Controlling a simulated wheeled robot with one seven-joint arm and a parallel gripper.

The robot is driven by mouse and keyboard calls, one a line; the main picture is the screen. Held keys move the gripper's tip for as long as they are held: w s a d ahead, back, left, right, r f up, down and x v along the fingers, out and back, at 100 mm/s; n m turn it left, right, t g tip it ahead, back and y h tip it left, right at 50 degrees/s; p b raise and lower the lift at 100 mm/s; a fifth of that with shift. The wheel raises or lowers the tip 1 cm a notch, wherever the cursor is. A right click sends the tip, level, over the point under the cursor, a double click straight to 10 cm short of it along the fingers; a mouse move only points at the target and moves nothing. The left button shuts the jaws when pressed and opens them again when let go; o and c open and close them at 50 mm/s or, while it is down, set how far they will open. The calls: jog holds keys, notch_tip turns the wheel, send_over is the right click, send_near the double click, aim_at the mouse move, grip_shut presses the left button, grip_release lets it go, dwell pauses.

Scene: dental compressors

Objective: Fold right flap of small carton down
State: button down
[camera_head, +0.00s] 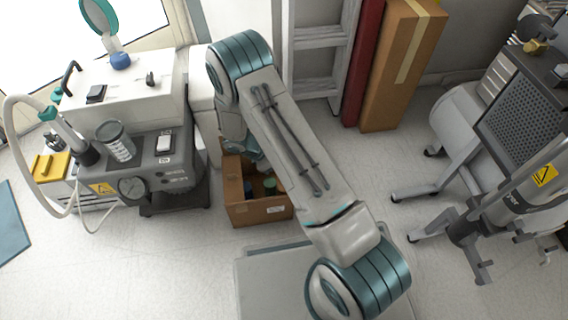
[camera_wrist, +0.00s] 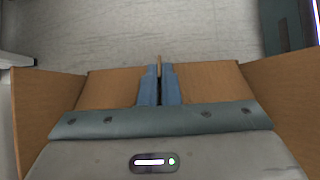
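The small carton (camera_head: 245,213) is a brown open-topped box on the floor, partly hidden behind my arm in the head view. Jars with dark and green tops show inside it. In the wrist view, one brown cardboard flap (camera_wrist: 42,110) stands out at the left and another flap (camera_wrist: 290,95) at the right. A brown cardboard panel (camera_wrist: 208,82) shows on both sides of my fingers. My gripper (camera_wrist: 160,72) has its two blue fingers close together, over the cardboard. A thin brown strip shows at the fingertips; I cannot tell whether it is held. The head view hides the fingers.
A grey compressor unit (camera_head: 165,178) with a white hose stands left of the carton. Tall brown (camera_head: 402,75) and red panels lean by a ladder (camera_head: 318,50) behind. A wheeled grey machine (camera_head: 515,130) stands at the right.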

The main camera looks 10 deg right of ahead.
jog(key=h, duration=0.1)
jog(key=a+f+h, duration=0.1)
jog(key=h, duration=0.1)
jog(key=shift+a+f+h+b, duration=0.2)
jog(key=shift+a+h+b, duration=0.1)
jog(key=shift+b, duration=0.1)
jog(key=shift+a+f+h, duration=0.2)
jog(key=shift+f+h, duration=0.05)
jog(key=shift+h, duration=0.5)
jog(key=shift+a+f+h, duration=0.15)
jog(key=shift+f+h, duration=0.1)
jog(key=shift+h, duration=0.5)
jog(key=c, duration=1.6)
grip_release()
jog(key=shift+c, duration=0.2)
jog(key=shift+r, duration=0.1)
notch_tip(320, 180, up, 4)
jog(key=p, duration=0.2)
jog(key=shift+r+p, duration=0.25)
jog(key=shift+p, duration=0.15)
jog(key=s+d+r+p, duration=0.4)
jog(key=d+r+p, duration=0.1)
jog(key=d, duration=0.6)
jog(key=shift+s+r, duration=0.2)
jog(key=shift+r, duration=0.45)
